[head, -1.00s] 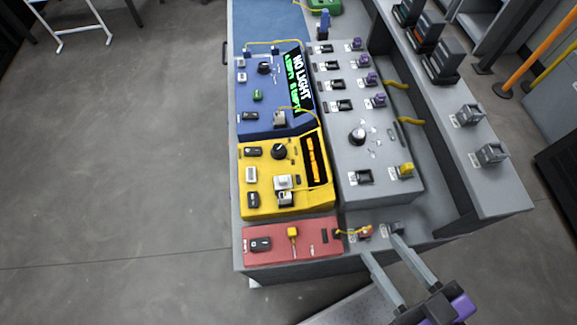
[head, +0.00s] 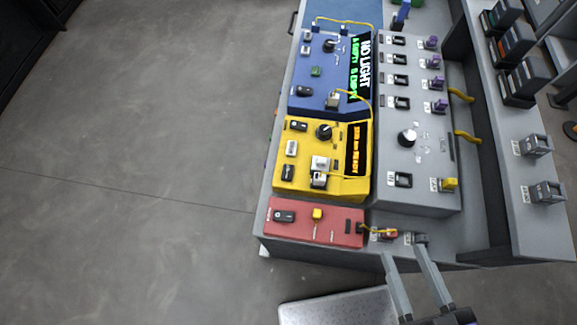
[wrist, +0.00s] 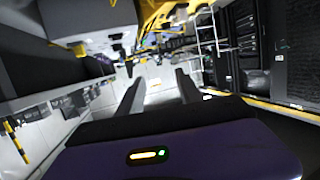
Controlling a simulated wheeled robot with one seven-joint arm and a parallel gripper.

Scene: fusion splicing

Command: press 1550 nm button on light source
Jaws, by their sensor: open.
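The light source appears to be the yellow box (head: 278,186) in the head view, between a blue box and a red box. It has a black knob (head: 324,132), several black and white buttons along its left side, including a white button (head: 291,148), and a lit orange display (head: 355,150). The button labels are too small to read, so I cannot tell which is 1550 nm. My gripper (head: 413,276) is open and empty, below and right of the yellow box, near the bench's front edge. In the wrist view my gripper (wrist: 158,95) shows two spread fingers with nothing between them.
The blue box (head: 318,90) reads "NO LIGHT". The red box (head: 335,232) lies at the bench front. A grey panel (head: 425,185) with a knob and switches stands right of the yellow box. Yellow cables run between devices. Open floor lies left.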

